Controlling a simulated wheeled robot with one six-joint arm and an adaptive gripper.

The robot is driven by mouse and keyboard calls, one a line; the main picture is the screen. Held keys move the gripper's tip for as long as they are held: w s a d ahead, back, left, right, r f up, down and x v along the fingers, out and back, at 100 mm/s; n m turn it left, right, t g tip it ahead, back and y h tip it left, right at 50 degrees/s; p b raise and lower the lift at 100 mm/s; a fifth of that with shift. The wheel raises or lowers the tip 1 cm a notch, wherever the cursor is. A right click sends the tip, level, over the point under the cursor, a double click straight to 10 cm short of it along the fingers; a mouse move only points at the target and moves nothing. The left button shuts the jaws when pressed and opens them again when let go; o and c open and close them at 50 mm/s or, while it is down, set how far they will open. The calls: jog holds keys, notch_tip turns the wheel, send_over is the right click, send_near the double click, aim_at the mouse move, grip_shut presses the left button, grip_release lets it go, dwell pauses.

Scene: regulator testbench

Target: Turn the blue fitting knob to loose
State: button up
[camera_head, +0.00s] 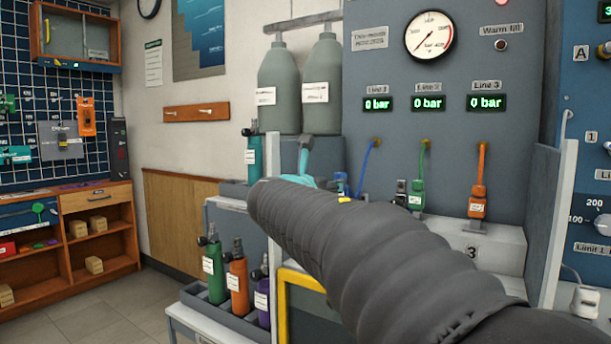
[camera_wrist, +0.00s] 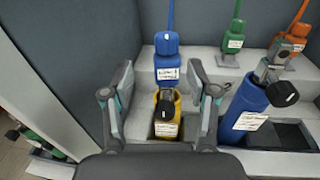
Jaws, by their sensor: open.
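The blue fitting (camera_wrist: 167,45) hangs on a blue hose in the wrist view, with a labelled blue body (camera_wrist: 168,74) below it. It stands above a yellow cylinder (camera_wrist: 178,104) with a black knob (camera_wrist: 165,110). My gripper (camera_wrist: 160,78) is open, with one finger on each side of the blue fitting's lower body and the yellow cylinder. I see gaps to both fingers; contact and depth are hard to tell. In the head view my arm hides most of the gripper and the fitting; a bit of blue (camera_head: 341,183) shows beside it.
A green fitting (camera_wrist: 234,37) and an orange fitting (camera_wrist: 287,45) hang to the right. A blue cylinder (camera_wrist: 246,105) with a black knob (camera_wrist: 285,92) stands close right of my gripper. A grey panel wall (camera_wrist: 75,50) is to the left. Lines 1 to 3 displays (camera_head: 428,103) read 0 bar.

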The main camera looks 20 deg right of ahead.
aim_at(337, 178)
jog(key=s+a+m+g+h, duration=0.2)
jog(key=a+m+g+h, duration=0.1)
jog(key=a, duration=0.3)
jog(key=p+x, duration=0.1)
jog(key=x, duration=1.2)
jog(key=shift+d+r, duration=0.1)
jog(key=shift+d, duration=0.35)
grip_shut()
